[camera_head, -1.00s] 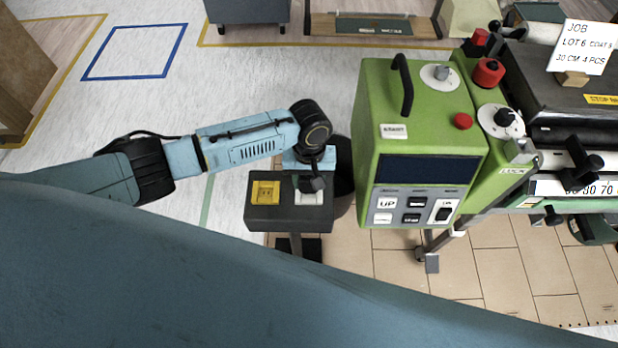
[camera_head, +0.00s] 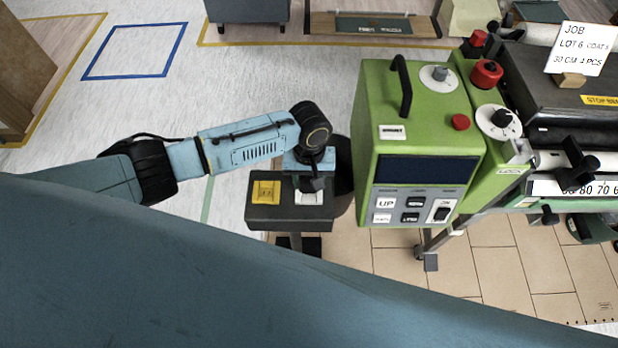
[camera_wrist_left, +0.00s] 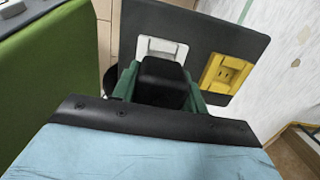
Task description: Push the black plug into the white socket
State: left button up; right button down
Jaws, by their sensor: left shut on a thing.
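My left gripper (camera_head: 311,180) is over the right part of a dark box, above the white socket (camera_head: 308,197). In the left wrist view its green fingers are shut on the black plug (camera_wrist_left: 162,82). The white socket (camera_wrist_left: 162,47) shows just beyond the plug, which hides its near part. I cannot tell from these frames whether the plug touches the socket or is inside it. My right gripper is not in view.
A yellow socket (camera_head: 266,192) sits beside the white one on the dark box (camera_head: 288,219). A green control machine (camera_head: 417,150) stands close to the right of my left gripper. Open floor lies to the left of the box.

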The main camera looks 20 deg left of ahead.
pick_arm(q)
jog(key=shift+p, duration=0.35)
jog(key=shift+f+b, duration=0.6)
jog(key=shift+f, duration=0.5)
jog(key=o, duration=1.2)
jog(key=shift+c, duration=0.2)
jog(key=r+p, duration=0.1)
jog(key=r, duration=0.3)
jog(key=r+p, duration=0.1)
jog(key=r, duration=0.4)
jog(key=w+r+p, duration=0.1)
jog(key=r, duration=0.3)
jog(key=shift+a+r, duration=0.1)
jog(key=shift+r, duration=0.05)
jog(key=shift+s, duration=0.1)
